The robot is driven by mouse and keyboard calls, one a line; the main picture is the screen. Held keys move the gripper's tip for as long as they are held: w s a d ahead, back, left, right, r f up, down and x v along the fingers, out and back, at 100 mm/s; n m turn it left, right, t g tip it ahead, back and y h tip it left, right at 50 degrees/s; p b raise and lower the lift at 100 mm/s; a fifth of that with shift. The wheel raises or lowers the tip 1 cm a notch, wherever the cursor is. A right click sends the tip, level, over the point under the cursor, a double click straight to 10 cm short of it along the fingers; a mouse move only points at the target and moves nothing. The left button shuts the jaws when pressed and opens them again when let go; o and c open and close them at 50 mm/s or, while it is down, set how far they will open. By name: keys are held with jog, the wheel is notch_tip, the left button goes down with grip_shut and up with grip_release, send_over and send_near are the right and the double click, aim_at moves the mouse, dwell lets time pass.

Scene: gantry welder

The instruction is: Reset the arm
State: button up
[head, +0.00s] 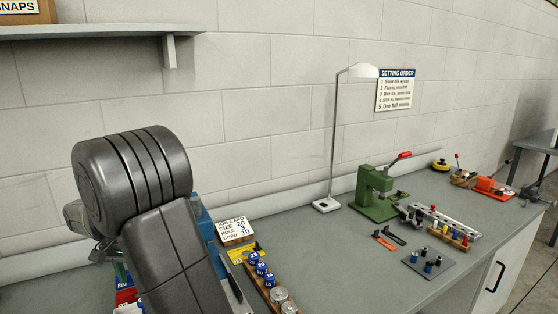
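My arm (135,185) stands large and dark grey at the left of the head view, in front of the bench. Its thick rounded joint is at the top, and a link runs down to the bottom edge. A small grey metallic part (100,250), seemingly of my wrist or gripper, shows behind the arm at the left. No fingertips can be made out, so I cannot tell whether the gripper is open or shut or holds anything. My arm hides part of the bench behind it.
The grey bench (350,265) holds a green press (373,190), a lamp (333,140), a job card (235,229) and a wooden rack (265,280) with blue pieces. Small coloured parts stand at the right. A shelf (100,30) is above my arm. The bench's middle front is clear.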

notch_tip(320, 180, down, 11)
jog(key=shift+r+p, duration=0.2)
jog(key=shift+p, duration=0.35)
notch_tip(320, 180, up, 11)
jog(key=p, duration=0.7)
jog(key=shift+s+f+b, duration=0.1)
jog(key=shift+f+b, duration=0.3)
jog(key=shift+b, duration=0.35)
jog(key=shift+s+d+r+n+b, duration=0.15)
jog(key=shift+s+d+n+b, duration=0.7)
jog(key=shift+b, duration=1.4)
jog(key=shift+s+d+r+n+b, duration=0.15)
jog(key=shift+s+d+n+b, duration=0.4)
jog(key=shift+s+d+b, duration=1.15)
jog(key=shift+w+a+b, duration=0.45)
jog(key=shift+w+a, duration=0.05)
jog(key=shift+a, duration=0.15)
